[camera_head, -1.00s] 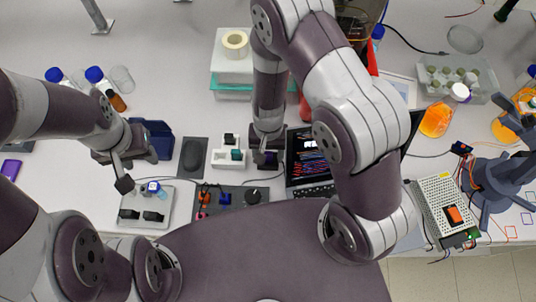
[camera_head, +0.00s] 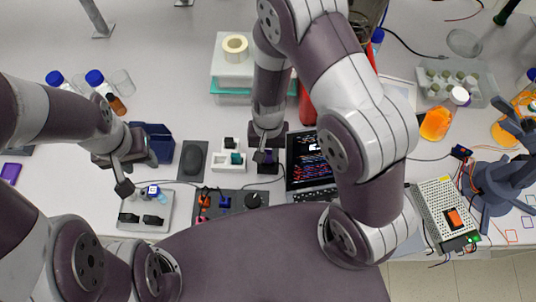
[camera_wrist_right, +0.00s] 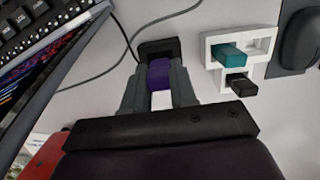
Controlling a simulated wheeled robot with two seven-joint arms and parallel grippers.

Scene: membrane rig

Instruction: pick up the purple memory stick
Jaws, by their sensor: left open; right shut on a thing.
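The purple memory stick (camera_wrist_right: 160,74) is between the two fingers of my right gripper (camera_wrist_right: 160,86) in the right wrist view. The gripper is shut on it. A dark block (camera_wrist_right: 158,47) touches its far end; I cannot tell whether the stick sits in that block or is clear of it. In the head view my right gripper (camera_head: 266,157) is low over the table, just right of the white holder, and mostly hides the stick. My left gripper (camera_head: 124,187) is open and empty, above the grey plate at the left.
A white holder (camera_head: 229,160) with a teal stick (camera_wrist_right: 229,52) and a black stick (camera_wrist_right: 241,84) stands close by. A cable (camera_wrist_right: 118,78) runs past the gripper. A laptop (camera_head: 307,160) is to the right, a mouse (camera_head: 194,159) to the left. A control panel (camera_head: 237,201) lies in front.

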